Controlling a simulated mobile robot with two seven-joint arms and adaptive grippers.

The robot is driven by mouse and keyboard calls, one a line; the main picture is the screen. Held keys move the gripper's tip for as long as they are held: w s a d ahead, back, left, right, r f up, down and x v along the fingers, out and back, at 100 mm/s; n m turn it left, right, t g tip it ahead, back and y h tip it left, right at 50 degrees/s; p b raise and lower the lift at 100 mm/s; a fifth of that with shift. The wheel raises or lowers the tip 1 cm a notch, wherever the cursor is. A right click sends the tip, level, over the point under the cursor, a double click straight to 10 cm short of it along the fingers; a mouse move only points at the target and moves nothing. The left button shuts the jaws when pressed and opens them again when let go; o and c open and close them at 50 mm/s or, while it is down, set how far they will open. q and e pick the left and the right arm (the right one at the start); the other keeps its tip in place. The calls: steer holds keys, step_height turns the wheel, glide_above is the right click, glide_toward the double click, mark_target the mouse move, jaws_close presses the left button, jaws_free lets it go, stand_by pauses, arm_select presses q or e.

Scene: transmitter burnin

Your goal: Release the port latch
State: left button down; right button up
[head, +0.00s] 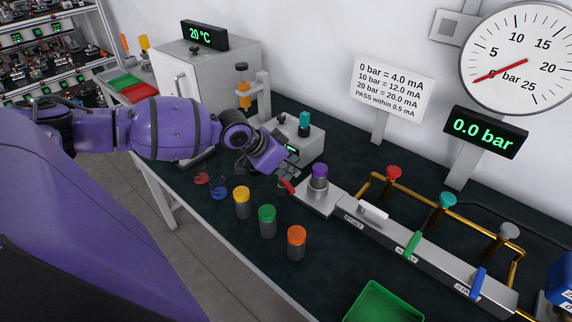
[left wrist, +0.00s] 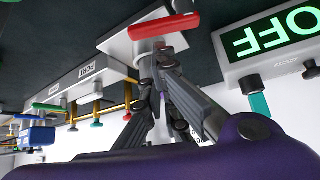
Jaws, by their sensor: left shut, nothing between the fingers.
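The red latch lever (head: 287,186) sits at the left end of the white port block (head: 312,200), beside the purple-capped transmitter (head: 319,176) standing on it. My left gripper (head: 280,172) is at the lever, reaching in from the left. In the left wrist view the red lever (left wrist: 165,27) lies across the closed fingertips (left wrist: 160,52), very close to them; whether they touch I cannot tell. The fingers are shut with nothing between them. The port block (left wrist: 118,45) shows behind. My right gripper is not in view.
Yellow (head: 242,202), green (head: 267,220) and orange-capped (head: 296,242) cylinders stand in front. A supply box (head: 312,143), reading OFF in the left wrist view (left wrist: 275,33), is behind the gripper. The manifold (head: 430,255) with white, green and blue handles runs right. A green tray (head: 380,303) lies in front.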

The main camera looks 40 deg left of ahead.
arm_select(q)
steer(key=shift+x, duration=1.5)
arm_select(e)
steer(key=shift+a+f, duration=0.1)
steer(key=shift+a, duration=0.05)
arm_select(q)
steer(key=shift+s+f+m, duration=0.1)
steer(key=shift+s+m, duration=0.05)
steer(key=shift+m, duration=0.15)
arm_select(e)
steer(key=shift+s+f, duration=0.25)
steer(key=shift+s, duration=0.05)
